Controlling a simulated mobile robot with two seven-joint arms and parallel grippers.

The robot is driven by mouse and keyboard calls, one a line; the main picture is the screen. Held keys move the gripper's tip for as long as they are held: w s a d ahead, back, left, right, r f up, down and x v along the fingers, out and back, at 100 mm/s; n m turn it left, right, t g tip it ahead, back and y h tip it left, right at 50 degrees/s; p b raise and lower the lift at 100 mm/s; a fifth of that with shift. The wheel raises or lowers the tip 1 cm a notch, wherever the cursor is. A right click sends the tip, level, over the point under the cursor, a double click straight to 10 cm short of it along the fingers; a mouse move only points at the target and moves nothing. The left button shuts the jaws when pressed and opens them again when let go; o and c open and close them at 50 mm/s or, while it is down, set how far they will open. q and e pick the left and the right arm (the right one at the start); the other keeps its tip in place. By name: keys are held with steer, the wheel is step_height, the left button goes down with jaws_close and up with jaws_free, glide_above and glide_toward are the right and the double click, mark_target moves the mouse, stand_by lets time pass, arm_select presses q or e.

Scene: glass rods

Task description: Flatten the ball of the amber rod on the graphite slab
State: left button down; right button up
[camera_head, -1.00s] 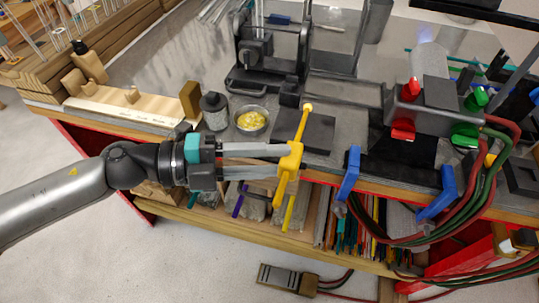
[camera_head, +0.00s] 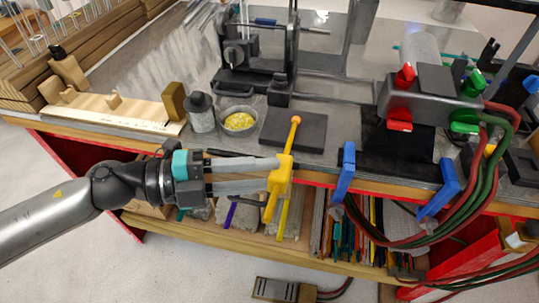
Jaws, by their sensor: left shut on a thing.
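My left gripper (camera_head: 280,174) is shut on a yellow holder (camera_head: 278,182) that carries the amber rod (camera_head: 290,143). The rod slants up and away from the fingers. Its small orange ball (camera_head: 295,120) appears over the dark graphite slab (camera_head: 312,139), within the slab's outline. I cannot tell whether the ball touches the slab or hangs above it. The slab lies flat near the bench's front edge. The gripper itself is in front of that edge. My right gripper is not in view.
A metal bowl of yellow bits (camera_head: 239,122) and a dark-capped jar (camera_head: 201,114) stand left of the slab. A black stand (camera_head: 258,65) rises behind it. Blue brackets (camera_head: 345,172), a burner block with red and green knobs (camera_head: 432,100) and hoses crowd the right.

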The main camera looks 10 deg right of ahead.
arm_select(q)
steer(key=shift+a+f, duration=0.1)
steer(key=shift+f, duration=0.15)
steer(key=shift+p, duration=0.45)
steer(key=shift+f, duration=0.1)
step_height(320, 180, up, 7)
steer(key=p, duration=0.7)
steer(key=shift+p, duration=0.3)
